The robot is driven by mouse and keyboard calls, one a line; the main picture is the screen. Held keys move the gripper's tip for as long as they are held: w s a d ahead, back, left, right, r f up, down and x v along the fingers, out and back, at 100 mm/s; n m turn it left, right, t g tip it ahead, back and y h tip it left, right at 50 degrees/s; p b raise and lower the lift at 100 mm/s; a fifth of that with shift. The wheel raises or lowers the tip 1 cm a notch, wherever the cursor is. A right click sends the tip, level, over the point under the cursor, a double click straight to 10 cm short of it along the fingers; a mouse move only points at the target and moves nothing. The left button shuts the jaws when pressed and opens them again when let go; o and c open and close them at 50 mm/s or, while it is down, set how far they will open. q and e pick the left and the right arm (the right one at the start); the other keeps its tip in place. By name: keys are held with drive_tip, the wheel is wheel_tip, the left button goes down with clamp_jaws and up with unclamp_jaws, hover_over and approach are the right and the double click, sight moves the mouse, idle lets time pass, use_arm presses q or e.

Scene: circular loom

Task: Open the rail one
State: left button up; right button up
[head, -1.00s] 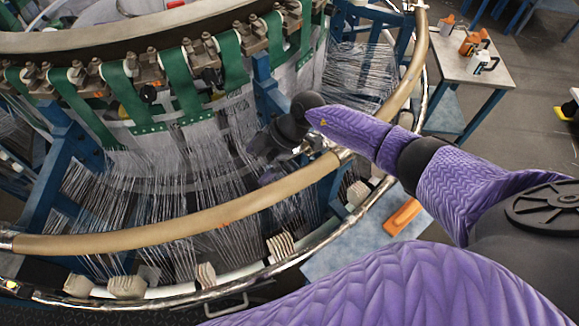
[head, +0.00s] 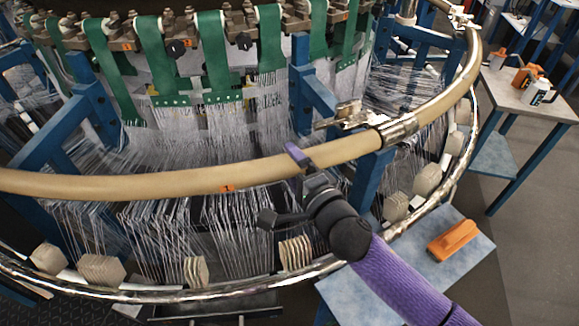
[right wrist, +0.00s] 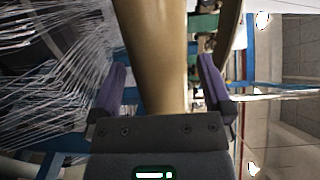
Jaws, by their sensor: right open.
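The rail is a tan curved tube (head: 215,181) that sweeps across the front of the loom and up the right side. It looks closed across the front, with a metal clamp-like joint (head: 398,129) on it to the right. My right gripper (head: 301,167) comes up from below, outside the rail, just left of that joint. One purple finger shows over the rail's top edge. In the right wrist view the rail (right wrist: 157,45) runs between the two open fingers (right wrist: 162,78), with gaps at both sides. My left gripper is not in view.
White threads (head: 235,225) hang behind and below the rail. A lower shiny metal ring (head: 150,297) carries pale blocks (head: 101,269). An orange tool (head: 453,240) lies on a grey-blue surface (head: 480,262) at right. A side table (head: 525,100) holds bottles.

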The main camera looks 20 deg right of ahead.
drive_tip(key=shift+w+a, duration=0.15)
drive_tip(key=shift+w, duration=0.55)
clamp_jaws()
